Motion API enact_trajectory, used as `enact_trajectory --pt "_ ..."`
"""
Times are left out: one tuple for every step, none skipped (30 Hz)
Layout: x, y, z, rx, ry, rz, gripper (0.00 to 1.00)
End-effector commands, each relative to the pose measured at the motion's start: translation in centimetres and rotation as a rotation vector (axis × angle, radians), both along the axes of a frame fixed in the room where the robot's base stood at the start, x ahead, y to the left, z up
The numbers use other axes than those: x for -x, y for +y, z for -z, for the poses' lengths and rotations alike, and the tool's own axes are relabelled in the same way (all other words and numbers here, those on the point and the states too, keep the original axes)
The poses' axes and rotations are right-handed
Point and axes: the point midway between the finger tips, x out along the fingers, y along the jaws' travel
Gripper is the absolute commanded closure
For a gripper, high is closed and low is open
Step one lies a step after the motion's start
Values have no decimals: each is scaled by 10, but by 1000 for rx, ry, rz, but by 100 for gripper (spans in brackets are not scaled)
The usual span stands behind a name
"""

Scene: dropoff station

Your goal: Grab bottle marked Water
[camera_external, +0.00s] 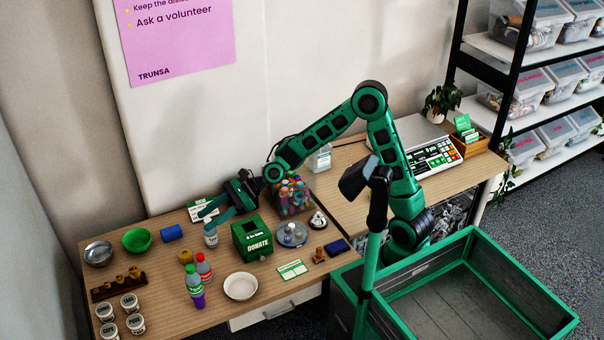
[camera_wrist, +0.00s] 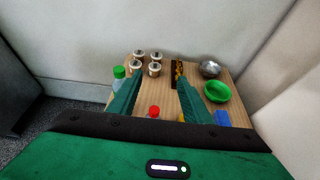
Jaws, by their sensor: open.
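Several bottles stand upright on the wooden table. A small white bottle with a pale label (camera_external: 211,239) stands just below my gripper (camera_external: 213,212). A green-capped bottle (camera_external: 191,279) and a red-capped bottle (camera_external: 204,264) stand close together nearer the front. The word Water is not readable on any of them. In the wrist view my gripper (camera_wrist: 160,85) is open with nothing between the fingers. The green-capped bottle (camera_wrist: 119,84) shows left of the left finger there, and a red cap (camera_wrist: 154,111) shows low between the fingers. The white bottle is not visible in that view.
A green donate box (camera_external: 251,240) stands right of the white bottle, with a clear container of colourful items (camera_external: 291,196) behind it. A white bowl (camera_external: 240,286), green bowl (camera_external: 137,240), blue cylinder (camera_external: 172,233) and several jars (camera_external: 130,302) surround the bottles.

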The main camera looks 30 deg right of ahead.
Motion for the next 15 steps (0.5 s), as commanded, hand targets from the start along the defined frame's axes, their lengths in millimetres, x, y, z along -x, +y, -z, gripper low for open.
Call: enact_trajectory --pt "-2 -3 16 11 0 2 55" --pt "-3 -3 22 11 -2 3 55" --pt "-3 -3 29 12 -2 3 55" --pt "-3 -4 36 13 -2 2 55" --pt "-3 -4 42 12 -2 3 55" --pt "-2 -4 50 12 -3 2 55" --pt "-2 -4 56 13 -4 2 55" --pt "-2 -4 62 13 -4 2 55" --pt "-3 -4 72 14 -4 2 55" --pt "-3 -4 78 14 -4 2 55" --pt "-3 -4 85 14 -5 3 55" --pt "-3 -4 94 15 -4 2 55" --pt "-3 -4 101 15 -4 2 55" --pt "-3 -4 107 14 -5 3 55" --pt "-3 -4 115 15 -7 3 55"
